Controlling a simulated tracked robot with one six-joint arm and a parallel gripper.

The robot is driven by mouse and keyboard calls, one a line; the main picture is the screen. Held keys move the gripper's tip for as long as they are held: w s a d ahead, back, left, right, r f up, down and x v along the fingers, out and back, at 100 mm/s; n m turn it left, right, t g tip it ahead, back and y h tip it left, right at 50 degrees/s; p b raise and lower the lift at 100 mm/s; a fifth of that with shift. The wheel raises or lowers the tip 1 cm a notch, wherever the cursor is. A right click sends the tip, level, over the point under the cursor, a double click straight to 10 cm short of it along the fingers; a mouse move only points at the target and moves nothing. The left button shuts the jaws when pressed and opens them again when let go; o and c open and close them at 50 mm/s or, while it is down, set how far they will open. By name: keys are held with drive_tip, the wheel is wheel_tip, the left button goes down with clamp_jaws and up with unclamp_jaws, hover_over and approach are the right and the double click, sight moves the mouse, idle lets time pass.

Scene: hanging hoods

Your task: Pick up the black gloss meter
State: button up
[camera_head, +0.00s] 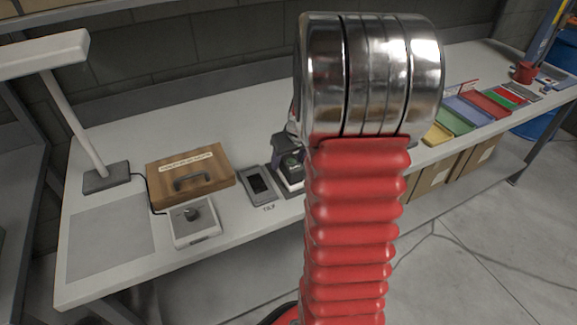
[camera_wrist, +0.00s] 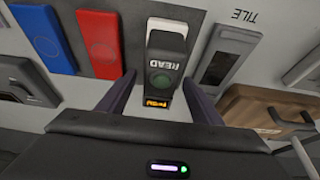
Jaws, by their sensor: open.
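The black gloss meter (camera_wrist: 166,52) is in the wrist view. It is a dark block with a pale end, the word READ, a green round button and a small lit orange display. In the head view the meter (camera_head: 291,168) is on the bench, just left of my red arm, which hides part of that area. My gripper (camera_wrist: 160,80) is open, with one dark purple finger on each side of the meter's display end. I cannot tell whether the fingers touch it. In the head view only a bit of dark purple shows behind the meter.
A grey framed tile holder (camera_head: 258,185) lies close left of the meter. Further left are a wooden case (camera_head: 190,175), a white knobbed box (camera_head: 194,222) and a lamp (camera_head: 106,177). In the wrist view, blue (camera_wrist: 43,35) and red (camera_wrist: 98,42) panels lie on the other side.

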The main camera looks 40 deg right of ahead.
idle(0.4)
clamp_jaws()
idle(0.6)
